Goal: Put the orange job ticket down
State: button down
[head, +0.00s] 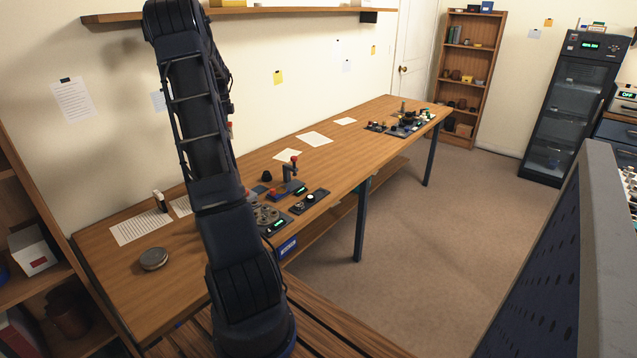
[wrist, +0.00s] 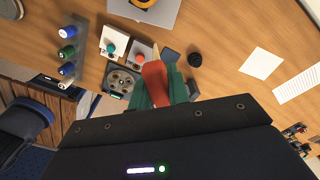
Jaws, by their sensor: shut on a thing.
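The orange job ticket (wrist: 154,82) shows in the wrist view as a red-orange piece between the green fingers of my gripper (wrist: 157,88). My gripper is shut on it, above the wooden workbench (wrist: 225,25). The ticket's far end overlaps the bench devices in the picture, and I cannot tell its height over the wood. In the head view my arm crosses the near part of the workbench (head: 110,270), and neither gripper nor ticket can be made out there.
In the wrist view, a device with a round holed plate (wrist: 122,82), a black puck (wrist: 194,59) and several small bottles (wrist: 68,32) stand around the gripper. A paper sheet (wrist: 262,63) lies right. In the head view a round tin (head: 153,259) stands on the near bench; wood around it is bare.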

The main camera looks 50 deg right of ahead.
jog(key=s+d+m, duration=0.4)
jog(key=s+d, duration=0.8)
jog(key=d, duration=0.4)
jog(key=s+d+m, duration=0.4)
jog(key=s+d, duration=0.8)
jog(key=d, duration=0.3)
jog(key=shift+w+f, duration=0.15)
jog(key=shift+f, duration=6.2)
jog(key=shift+w+f, duration=0.15)
jog(key=shift+f, duration=6.15)
jog(key=shift+f, duration=0.15)
jog(key=c, duration=1.4)
grip_release()
jog(key=shift+c, duration=0.2)
jog(key=shift+o, duration=0.5)
